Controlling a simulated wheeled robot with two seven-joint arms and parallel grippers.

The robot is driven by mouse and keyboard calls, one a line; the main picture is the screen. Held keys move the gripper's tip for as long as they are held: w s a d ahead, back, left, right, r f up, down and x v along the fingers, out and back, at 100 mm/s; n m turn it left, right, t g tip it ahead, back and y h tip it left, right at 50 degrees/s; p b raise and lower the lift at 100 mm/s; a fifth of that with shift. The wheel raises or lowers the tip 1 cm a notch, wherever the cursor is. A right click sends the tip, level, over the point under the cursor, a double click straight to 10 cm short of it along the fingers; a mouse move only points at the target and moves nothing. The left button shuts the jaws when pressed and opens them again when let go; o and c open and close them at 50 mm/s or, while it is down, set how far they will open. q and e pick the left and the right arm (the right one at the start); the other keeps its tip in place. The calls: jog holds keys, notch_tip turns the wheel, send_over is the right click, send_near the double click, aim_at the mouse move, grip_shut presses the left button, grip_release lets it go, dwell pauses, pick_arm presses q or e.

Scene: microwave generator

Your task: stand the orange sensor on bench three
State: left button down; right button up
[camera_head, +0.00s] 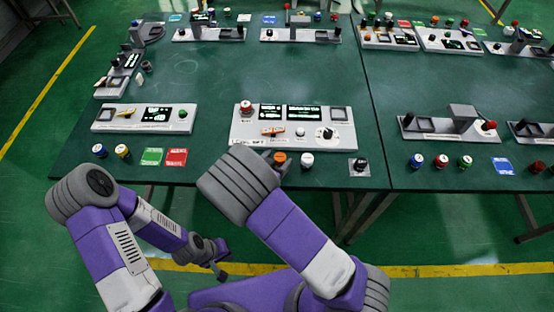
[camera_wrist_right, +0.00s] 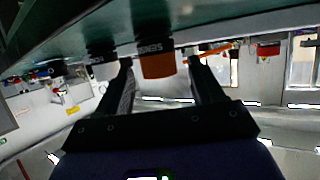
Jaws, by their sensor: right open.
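The orange sensor (camera_head: 279,158) stands on the green bench top near the front edge, just in front of the large white panel. In the right wrist view, which is upside down, the sensor (camera_wrist_right: 157,66) has an orange cap and a dark lettered body. My right gripper (camera_wrist_right: 160,63) is open, with one finger on each side of the sensor; contact is not clear. In the head view the right wrist partly hides this gripper (camera_head: 273,160). My left gripper (camera_head: 221,273) hangs low in front of the bench; its jaws are too small to judge. No number identifying bench three is readable.
A white-capped cylinder (camera_head: 307,160) stands close right of the sensor, and a black knob (camera_head: 359,164) further right. The large control panel (camera_head: 293,130) is right behind. Green and red cards (camera_head: 164,156) lie left. Another bench top (camera_head: 410,90) adjoins at right.

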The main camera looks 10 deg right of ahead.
jog(key=shift+r, duration=0.2)
jog(key=shift+s+a+r, duration=0.15)
jog(key=shift+s+a, duration=0.05)
jog(key=shift+a, duration=0.05)
jog(key=p+v, duration=0.3)
jog(key=v, duration=0.8)
jog(key=shift+s, duration=0.15)
jog(key=shift+a, duration=0.1)
